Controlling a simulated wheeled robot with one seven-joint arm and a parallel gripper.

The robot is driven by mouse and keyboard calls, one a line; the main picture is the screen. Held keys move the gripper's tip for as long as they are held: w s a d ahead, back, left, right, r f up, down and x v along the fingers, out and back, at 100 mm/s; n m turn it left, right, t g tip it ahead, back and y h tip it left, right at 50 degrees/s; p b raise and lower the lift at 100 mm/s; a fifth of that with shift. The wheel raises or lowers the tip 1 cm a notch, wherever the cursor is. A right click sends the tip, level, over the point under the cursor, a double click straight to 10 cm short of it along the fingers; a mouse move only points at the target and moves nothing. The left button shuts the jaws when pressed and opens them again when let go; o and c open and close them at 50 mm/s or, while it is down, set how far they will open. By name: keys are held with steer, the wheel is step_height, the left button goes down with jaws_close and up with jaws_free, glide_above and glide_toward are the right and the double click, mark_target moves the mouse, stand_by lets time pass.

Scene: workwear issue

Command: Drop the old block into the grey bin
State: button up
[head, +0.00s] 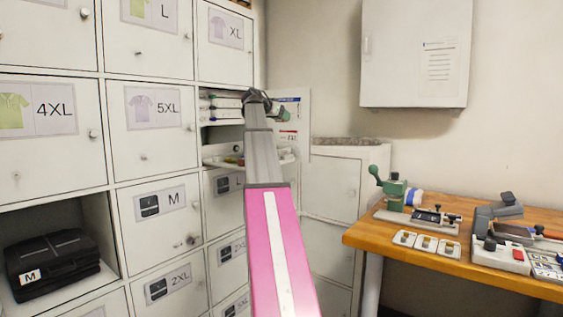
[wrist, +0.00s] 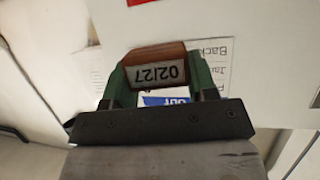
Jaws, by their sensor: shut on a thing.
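My gripper (wrist: 158,80) is shut on a small reddish-brown block (wrist: 155,56) in the wrist view. The block carries a pale label reading 02/27, upside down in that view. The green fingers press on its left and right sides. In the head view my gripper (head: 277,110) is at the far end of my outstretched arm, in front of an open locker compartment with shelves. The block cannot be made out in the head view. I cannot make out a grey bin in either view.
White lockers (head: 155,120) with size labels fill the left side. An open compartment holds folded black clothing (head: 52,265). A low white cabinet (head: 335,190) stands behind my arm. A wooden workbench (head: 480,250) with tools is at right, below a white wall cabinet (head: 415,55).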

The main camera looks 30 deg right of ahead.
step_height(320, 180, down, 6)
steer(key=shift+r, duration=0.15)
stand_by(0.4)
steer(key=o, duration=1)
steer(key=shift+a, duration=0.1)
steer(key=v, duration=1)
steer(key=shift+s+a+r, duration=0.1)
steer(key=shift+a, duration=0.2)
